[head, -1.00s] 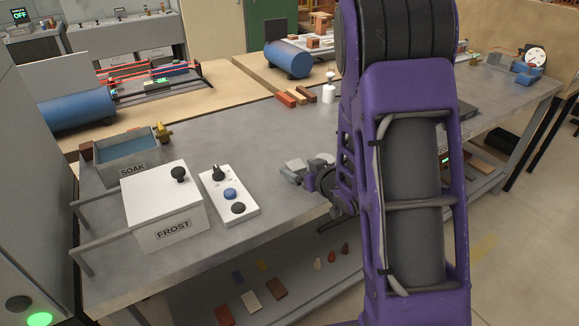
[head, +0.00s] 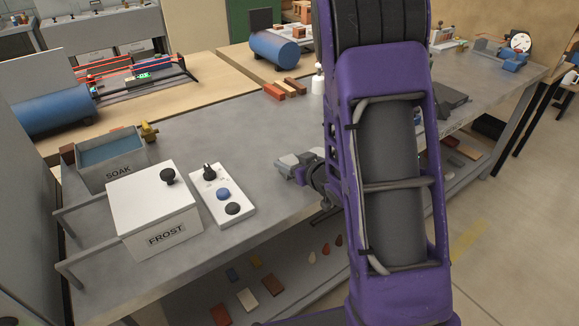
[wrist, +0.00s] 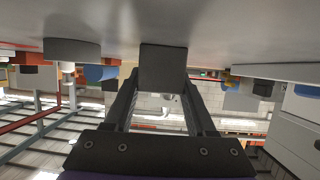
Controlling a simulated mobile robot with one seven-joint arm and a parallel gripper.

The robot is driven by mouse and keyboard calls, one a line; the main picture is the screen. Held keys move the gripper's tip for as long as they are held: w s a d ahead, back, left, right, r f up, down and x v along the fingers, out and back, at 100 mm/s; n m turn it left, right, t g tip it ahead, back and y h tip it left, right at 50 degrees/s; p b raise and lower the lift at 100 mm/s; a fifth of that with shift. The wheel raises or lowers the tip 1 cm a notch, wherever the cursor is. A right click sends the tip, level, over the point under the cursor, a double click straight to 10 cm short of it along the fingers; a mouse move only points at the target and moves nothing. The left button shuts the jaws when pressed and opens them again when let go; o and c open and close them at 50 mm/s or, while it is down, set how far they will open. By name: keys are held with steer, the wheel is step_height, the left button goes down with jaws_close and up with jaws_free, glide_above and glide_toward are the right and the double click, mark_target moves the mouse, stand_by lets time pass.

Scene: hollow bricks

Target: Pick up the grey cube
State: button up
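The grey cube (wrist: 163,67) is in the wrist view, at the tips of the two fingers of my gripper (wrist: 163,78). One finger is on each side of it, very close to its sides. I cannot tell whether the fingers press on it or whether it rests on the table. In the head view my gripper (head: 296,168) is low over the grey table, right of the white control box. A small grey block shape shows at its end there, and I cannot separate cube from finger clearly.
The control box (head: 223,197), the white FROST box (head: 152,205) and the SOAK tank (head: 112,164) stand on the left of the grey table (head: 235,135). Several bricks (head: 285,88) and a white bottle (head: 317,84) are at the back. Tiles lie on the lower shelf.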

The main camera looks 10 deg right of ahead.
jaws_close()
steer(key=shift+r, duration=0.1)
